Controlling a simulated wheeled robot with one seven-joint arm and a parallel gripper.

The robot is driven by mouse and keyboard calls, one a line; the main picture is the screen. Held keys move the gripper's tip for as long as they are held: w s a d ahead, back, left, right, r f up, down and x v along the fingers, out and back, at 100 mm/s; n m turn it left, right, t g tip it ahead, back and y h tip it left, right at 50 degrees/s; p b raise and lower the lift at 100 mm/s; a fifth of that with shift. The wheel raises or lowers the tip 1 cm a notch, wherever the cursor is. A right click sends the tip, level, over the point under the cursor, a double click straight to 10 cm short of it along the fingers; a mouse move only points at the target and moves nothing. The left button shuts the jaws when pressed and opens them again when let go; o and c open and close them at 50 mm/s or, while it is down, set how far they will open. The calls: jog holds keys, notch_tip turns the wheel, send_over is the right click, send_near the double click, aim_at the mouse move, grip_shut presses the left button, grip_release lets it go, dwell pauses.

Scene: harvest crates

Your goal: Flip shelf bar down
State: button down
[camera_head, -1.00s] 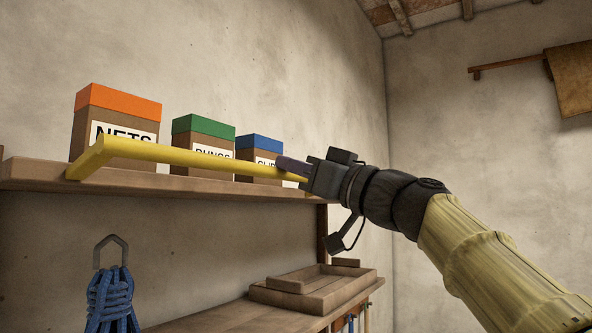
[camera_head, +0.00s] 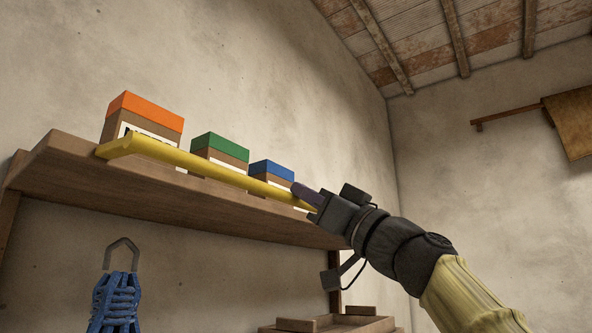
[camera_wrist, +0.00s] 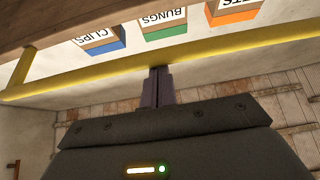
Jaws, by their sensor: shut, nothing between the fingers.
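The yellow shelf bar (camera_head: 190,160) runs along the front of the wooden shelf (camera_head: 130,195), in front of the boxes. In the wrist view the bar (camera_wrist: 100,83) crosses the whole picture. My gripper (camera_head: 300,191) is shut and empty at the bar's right part. In the wrist view its fingertips (camera_wrist: 159,72) meet the bar's edge in the picture; whether they touch it I cannot tell. The bar's right end is hidden behind my gripper in the head view.
Behind the bar stand an orange-lidded box (camera_head: 145,115), a green-lidded box (camera_head: 220,150) and a blue-lidded box (camera_head: 272,175). Below hangs a blue rope (camera_head: 115,303) on a hook. Wooden trays (camera_head: 345,323) lie lower right. The air in front of the shelf is clear.

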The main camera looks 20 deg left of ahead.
jog(key=shift+f, duration=0.25)
dwell(0.5)
jog(key=s+d+f+b, duration=0.2)
jog(key=d+b, duration=0.4)
jog(key=d, duration=0.2)
jog(key=shift+s+d+f, duration=0.3)
jog(key=shift+d+f, duration=0.05)
dwell(0.5)
dwell(0.5)
